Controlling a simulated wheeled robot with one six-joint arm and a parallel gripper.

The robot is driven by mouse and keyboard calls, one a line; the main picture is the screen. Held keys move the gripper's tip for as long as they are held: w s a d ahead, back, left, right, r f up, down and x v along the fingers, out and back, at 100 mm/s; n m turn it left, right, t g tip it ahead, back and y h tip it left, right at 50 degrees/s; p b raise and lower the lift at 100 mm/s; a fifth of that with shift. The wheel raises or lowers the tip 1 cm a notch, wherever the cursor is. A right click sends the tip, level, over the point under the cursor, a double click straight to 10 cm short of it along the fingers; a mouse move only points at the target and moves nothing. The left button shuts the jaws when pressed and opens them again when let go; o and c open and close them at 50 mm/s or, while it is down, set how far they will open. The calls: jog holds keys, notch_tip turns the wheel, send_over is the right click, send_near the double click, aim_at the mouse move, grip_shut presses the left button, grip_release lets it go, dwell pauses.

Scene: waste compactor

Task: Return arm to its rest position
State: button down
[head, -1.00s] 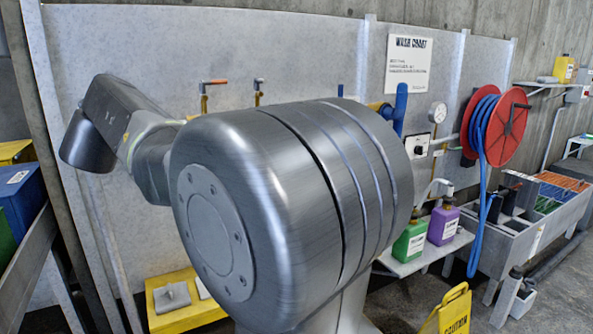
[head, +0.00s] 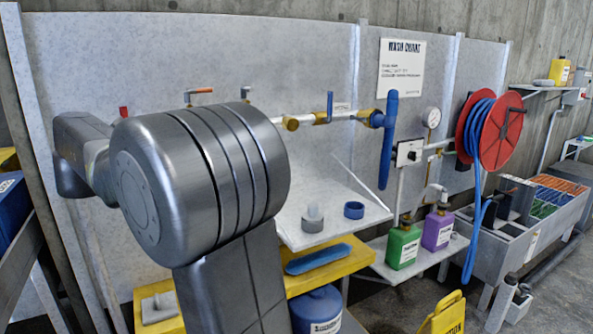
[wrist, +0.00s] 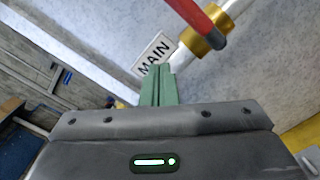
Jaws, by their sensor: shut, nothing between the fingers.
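My gripper (wrist: 158,84) shows in the wrist view with its green fingers closed together and nothing between them. In that view a "MAIN" label (wrist: 154,54) is behind the fingertips, and a red handle (wrist: 197,16) with a brass fitting (wrist: 204,38) is just above and to the right. I cannot tell how far they are from the fingertips. In the head view my arm (head: 190,185) is folded up at the left, in front of the grey panel. My gripper is hidden there.
A pipe with a blue lever (head: 330,106) and a hanging blue sleeve (head: 388,140) crosses the panel right of my arm. A white shelf (head: 330,212) holds two rings. Green (head: 403,246) and purple (head: 438,228) jugs, a hose reel (head: 490,128) and a caution sign (head: 447,315) stand further right.

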jog(key=shift+a+f+n+y+p, duration=0.1)
jog(key=shift+f+n+p, duration=0.8)
jog(key=shift+n, duration=0.65)
jog(key=shift+d+f+n+y+p, duration=0.1)
jog(key=shift+f+n+p, duration=0.8)
jog(key=shift+n, duration=0.7)
jog(key=shift+a+f+n+y+p, duration=0.1)
jog(key=shift+f+n+p, duration=0.8)
jog(key=shift+n, duration=0.65)
jog(key=shift+r, duration=0.1)
